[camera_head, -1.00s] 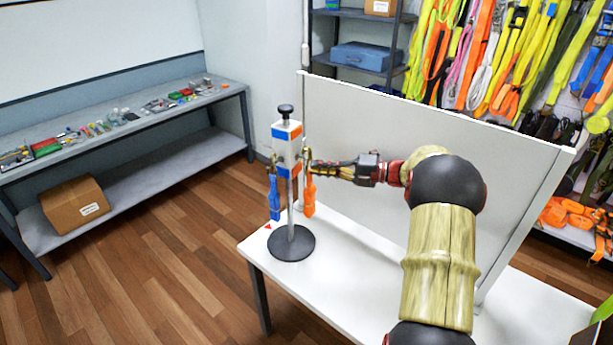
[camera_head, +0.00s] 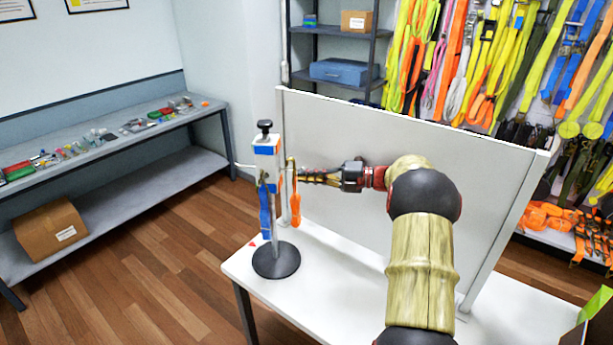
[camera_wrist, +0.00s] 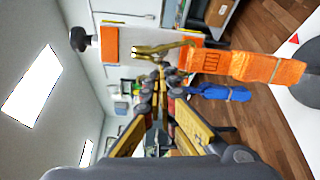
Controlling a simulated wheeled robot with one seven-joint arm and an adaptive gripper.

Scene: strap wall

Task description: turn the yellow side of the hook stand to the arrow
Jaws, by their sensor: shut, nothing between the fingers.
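The hook stand (camera_head: 266,152) is upright on a round black base (camera_head: 276,261) at the table's left end. Its white block shows a blue-marked face towards the head camera and a narrow orange-marked face at right; no yellow side shows. A blue strap (camera_head: 265,212) and an orange strap (camera_head: 295,205) hang from its hooks. The red arrow (camera_head: 252,244) is on the table left of the base; it also shows in the wrist view (camera_wrist: 294,38). My gripper (camera_head: 301,177) is shut and empty, right of the block beside the orange strap's brass hook (camera_wrist: 160,49). Contact is unclear.
A white upright panel (camera_head: 400,170) stands behind my arm on the white table (camera_head: 325,300). A grey bench (camera_head: 110,150) with small parts lies at left. Straps hang on the far wall. The floor left of the table is free.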

